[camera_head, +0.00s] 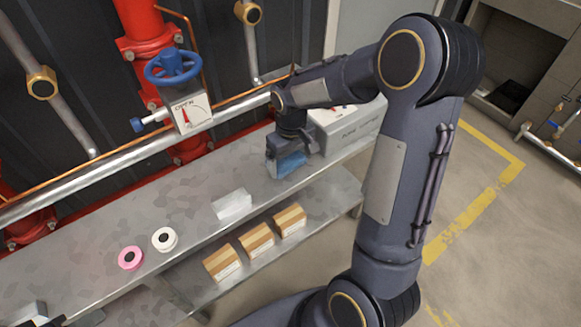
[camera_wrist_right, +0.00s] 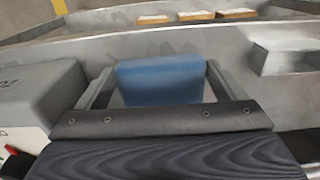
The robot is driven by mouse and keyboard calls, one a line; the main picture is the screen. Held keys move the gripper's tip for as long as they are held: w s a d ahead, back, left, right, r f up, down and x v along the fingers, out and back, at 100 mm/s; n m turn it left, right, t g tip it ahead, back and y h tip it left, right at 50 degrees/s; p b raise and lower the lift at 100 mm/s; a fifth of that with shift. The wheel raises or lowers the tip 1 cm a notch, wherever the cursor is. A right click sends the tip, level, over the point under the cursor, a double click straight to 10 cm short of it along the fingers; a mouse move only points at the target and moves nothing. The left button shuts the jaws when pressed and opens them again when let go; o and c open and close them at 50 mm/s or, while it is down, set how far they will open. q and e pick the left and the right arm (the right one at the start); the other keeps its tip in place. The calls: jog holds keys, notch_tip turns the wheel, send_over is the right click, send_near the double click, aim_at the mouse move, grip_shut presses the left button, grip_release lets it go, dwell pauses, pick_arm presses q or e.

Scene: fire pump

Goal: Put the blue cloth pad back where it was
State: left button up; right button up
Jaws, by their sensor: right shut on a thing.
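The blue cloth pad (camera_head: 291,163) is between the fingers of my right gripper (camera_head: 290,158), over the far right part of the grey metal bench (camera_head: 100,222). In the right wrist view the blue pad (camera_wrist_right: 160,82) spans the gap between the two fingers of my right gripper (camera_wrist_right: 158,85), which is shut on it. The bench top shows beyond the pad. I cannot tell whether the pad touches it. Dark shapes (camera_head: 32,313) at the lower left corner may be my left gripper; its jaws cannot be made out.
A light grey box (camera_head: 345,125) stands right beside my right gripper. A small pale block (camera_head: 232,205), a white roll (camera_head: 164,239) and a pink roll (camera_head: 131,258) are on the bench. Several brown cartons (camera_head: 257,240) sit on the lower shelf. Red pipes and a blue handwheel (camera_head: 173,66) stand behind.

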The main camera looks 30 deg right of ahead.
aim_at(291, 163)
notch_tip(291, 163, down, 3)
jog(key=o, duration=0.6)
notch_tip(291, 163, up, 11)
jog(key=shift+f+p, duration=0.1)
jog(key=shift+p, duration=1.05)
jog(key=shift+s+a+r+m+t+y, duration=0.55)
jog(key=shift+s+a+r+t, duration=0.55)
jog(key=shift+s, duration=2.25)
jog(key=shift+s+a+r+m+t+y, duration=0.3)
jog(key=shift+s+a+r+t+y, duration=0.85)
jog(key=shift+s, duration=2.2)
jog(key=shift+s+a+r+m+t+y, duration=0.1)
jog(key=shift+s+a+r+m+t, duration=0.5)
jog(key=shift+s+a, duration=1.85)
jog(key=shift+s+d+r+n, duration=0.2)
jog(key=shift+s+d+n, duration=0.05)
jog(key=shift+s+d, duration=0.65)
